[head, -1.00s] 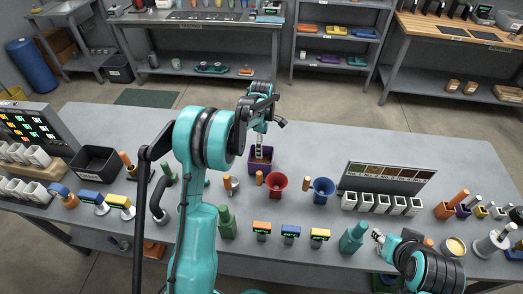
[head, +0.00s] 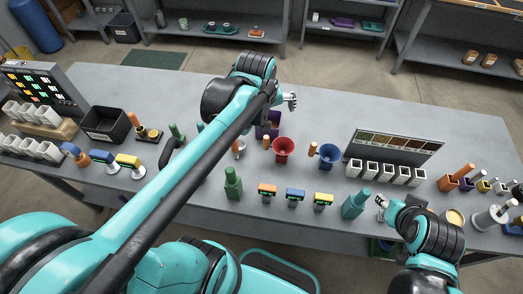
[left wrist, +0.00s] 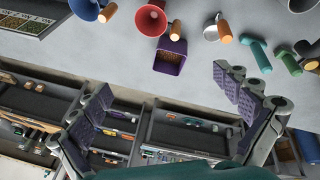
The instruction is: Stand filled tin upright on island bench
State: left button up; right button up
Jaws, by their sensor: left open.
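A purple tin (head: 272,122) stands on the grey island bench (head: 330,115) and is partly hidden by my left arm in the head view. The left wrist view shows the tin (left wrist: 171,56) upright, with brown contents in its open top. My left gripper (head: 291,101) is behind the tin, apart from it. Its two fingers are spread and empty in the left wrist view (left wrist: 163,82). My right gripper (head: 381,202) is at the near right of the bench, beside a teal bottle (head: 355,204); its finger gap is too small to judge.
A black bin (head: 103,123) is at left. White cups (head: 385,172) stand below a sample board at right. The bench behind the tin is clear.

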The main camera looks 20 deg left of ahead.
pick_arm(q)
jog(key=s+d+f+m+t, duration=0.1)
jog(key=s+m, duration=0.3)
jog(key=s, duration=0.1)
jog(key=s+d+f+m+t, duration=0.1)
jog(key=s+f+m, duration=0.1)
jog(key=s+m, duration=0.2)
jog(key=shift+s+d+t, duration=0.3)
jog(key=shift+s+t, duration=0.1)
jog(key=shift+s, duration=0.65)
jog(key=shift+f, duration=0.2)
notch_tip(320, 180, down, 6)
jog(key=b, duration=0.6)
jog(key=shift+f, duration=0.15)
